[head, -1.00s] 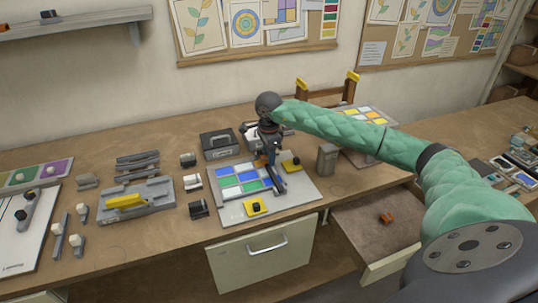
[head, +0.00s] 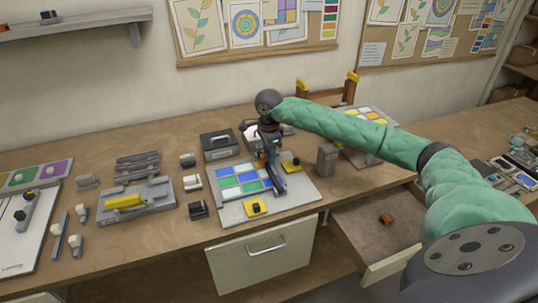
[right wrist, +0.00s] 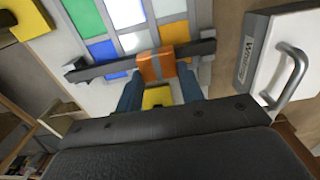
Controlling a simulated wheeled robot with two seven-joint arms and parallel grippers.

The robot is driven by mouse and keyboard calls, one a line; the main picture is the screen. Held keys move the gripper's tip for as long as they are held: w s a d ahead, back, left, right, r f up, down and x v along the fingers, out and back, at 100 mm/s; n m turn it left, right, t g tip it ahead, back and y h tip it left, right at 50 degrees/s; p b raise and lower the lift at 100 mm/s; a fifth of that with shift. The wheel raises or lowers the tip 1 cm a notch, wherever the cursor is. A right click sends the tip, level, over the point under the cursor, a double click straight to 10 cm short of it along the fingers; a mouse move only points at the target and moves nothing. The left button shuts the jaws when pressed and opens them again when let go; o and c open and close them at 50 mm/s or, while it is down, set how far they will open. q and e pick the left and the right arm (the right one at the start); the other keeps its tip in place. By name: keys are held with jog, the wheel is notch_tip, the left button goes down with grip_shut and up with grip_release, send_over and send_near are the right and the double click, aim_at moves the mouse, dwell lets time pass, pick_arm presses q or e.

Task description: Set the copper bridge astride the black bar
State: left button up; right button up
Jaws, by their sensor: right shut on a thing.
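The black bar (head: 278,184) lies across the glass panel (head: 232,191) on the bench. In the right wrist view, the bar (right wrist: 108,69) runs from side to side above the coloured panes. The copper bridge (right wrist: 155,67) is an orange block with a grey middle band, lying across the bar, which passes behind it. My right gripper (right wrist: 160,82) is shut on the copper bridge, one blue finger at each side. In the head view it (head: 267,153) is over the panel. I cannot tell whether the bridge rests fully on the bar. My left gripper is not in view.
Yellow blocks with black knobs (head: 256,208) sit at the panel's edges. A black-lidded box (head: 219,145) stands behind, a grey bin (head: 327,160) to the right. An open drawer (head: 350,222) holds a small orange piece (head: 387,219). Tools and small blocks lie left.

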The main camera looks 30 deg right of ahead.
jog(key=shift+b, duration=0.45)
dwell(1.1)
jog(key=shift+r, duration=0.1)
jog(key=shift+r+p, duration=0.5)
jog(key=shift+r, duration=0.95)
